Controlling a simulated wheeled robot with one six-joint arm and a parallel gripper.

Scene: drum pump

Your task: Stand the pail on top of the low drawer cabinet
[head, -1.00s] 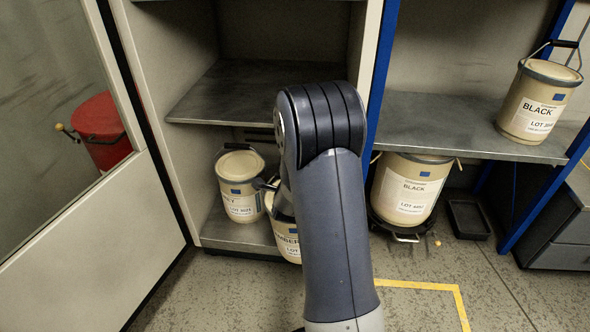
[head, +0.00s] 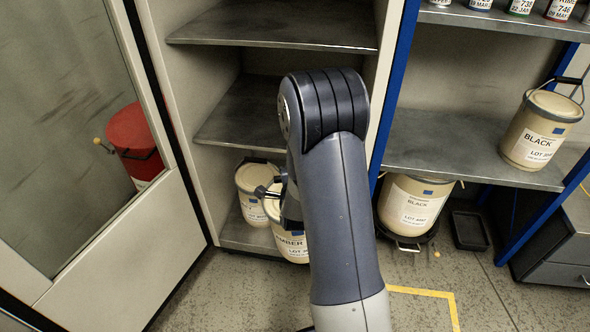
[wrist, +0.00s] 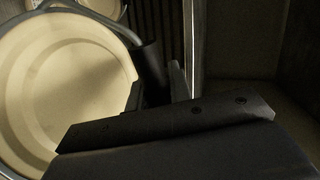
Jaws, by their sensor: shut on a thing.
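The cream pail with a label reading partly "MBER" (head: 291,245) is low in front of the open cupboard, partly behind my arm. My gripper (head: 272,190) is above it, mostly hidden by my arm. In the wrist view the pail's pale round lid (wrist: 65,90) fills the left side, and my gripper (wrist: 155,85) is shut on its dark handle. I cannot tell whether the pail's base is clear of the floor. The low drawer cabinet (head: 560,245), dark grey, stands at the right edge, partly out of view.
Another cream pail (head: 250,192) stands close behind on the cupboard's bottom shelf. A BLACK pail (head: 410,205) sits under the rack shelf (head: 440,150), and another BLACK pail (head: 538,130) stands on it. A black tray (head: 470,230) and a yellow floor line (head: 425,292) lie on the floor.

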